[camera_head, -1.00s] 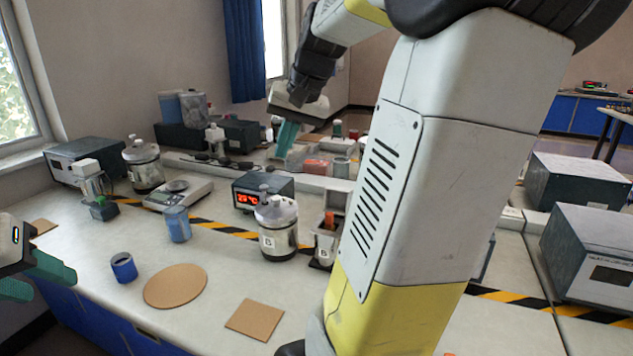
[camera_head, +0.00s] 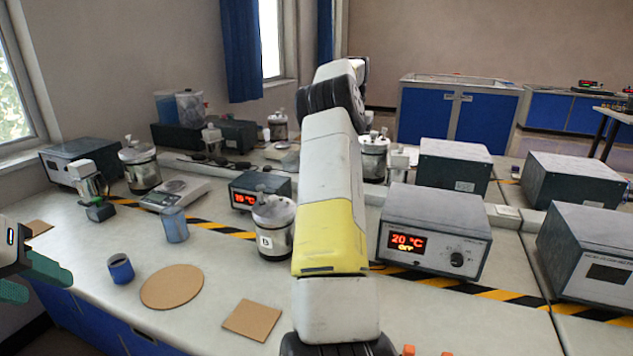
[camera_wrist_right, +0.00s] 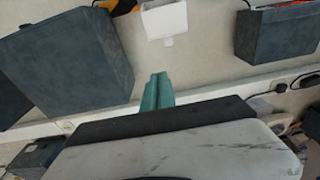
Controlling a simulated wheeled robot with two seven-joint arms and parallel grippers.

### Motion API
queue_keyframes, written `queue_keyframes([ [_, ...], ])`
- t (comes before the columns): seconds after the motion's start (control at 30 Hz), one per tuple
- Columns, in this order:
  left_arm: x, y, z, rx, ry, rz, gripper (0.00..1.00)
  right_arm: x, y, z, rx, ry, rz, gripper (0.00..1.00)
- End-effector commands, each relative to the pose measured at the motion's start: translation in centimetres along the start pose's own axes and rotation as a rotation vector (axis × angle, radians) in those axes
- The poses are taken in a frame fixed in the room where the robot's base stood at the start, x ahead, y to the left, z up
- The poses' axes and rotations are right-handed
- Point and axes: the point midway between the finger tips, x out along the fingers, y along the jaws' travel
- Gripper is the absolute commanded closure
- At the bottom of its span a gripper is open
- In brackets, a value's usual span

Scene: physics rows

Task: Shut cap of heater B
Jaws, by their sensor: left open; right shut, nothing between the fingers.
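A steel jar labelled B (camera_head: 276,242) stands upright mid-bench, with a lid and knob on top. My right arm passes just right of it and hides what stands there, so I cannot see the other small B-labelled unit now. I cannot tell which one is heater B, or how its cap stands. My right gripper (camera_wrist_right: 157,92) shows in the right wrist view with its teal fingers together and empty, near a white block (camera_wrist_right: 165,20); in the head view it is hidden behind my arm. My left gripper (camera_head: 30,280) is open and empty at the left edge.
A small controller (camera_head: 248,201) with a red display is behind the jar. A larger heater box (camera_head: 436,232) reading 20 °C stands right of my arm. A blue cup (camera_head: 120,268), a round cork mat (camera_head: 172,287) and a square mat (camera_head: 251,320) lie in front.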

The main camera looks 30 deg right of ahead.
Motion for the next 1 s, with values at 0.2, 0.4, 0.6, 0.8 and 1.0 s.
queue_keyframes([
  [0.2, 0.0, 0.0, 0.0, 0.000, 0.000, 0.000, 0.56, 1.7, 0.1, -0.2, 0.000, -0.003, 0.009, 1.00],
  [0.4, 0.0, 0.0, 0.0, 0.000, 0.000, 0.000, 0.56, 5.5, 0.1, -0.1, 0.001, -0.005, 0.010, 1.00],
  [0.6, 0.0, 0.0, 0.0, 0.000, 0.000, 0.000, 0.56, 10.0, 0.2, -0.1, 0.001, -0.004, 0.011, 1.00],
  [0.8, 0.0, 0.0, 0.0, 0.000, 0.000, 0.000, 0.56, 9.6, 0.0, 1.8, 0.000, -0.001, 0.006, 1.00],
  [1.0, 0.0, 0.0, 0.0, 0.000, 0.000, 0.000, 0.56, 9.1, 0.1, 3.2, -0.001, 0.000, 0.007, 1.00],
])
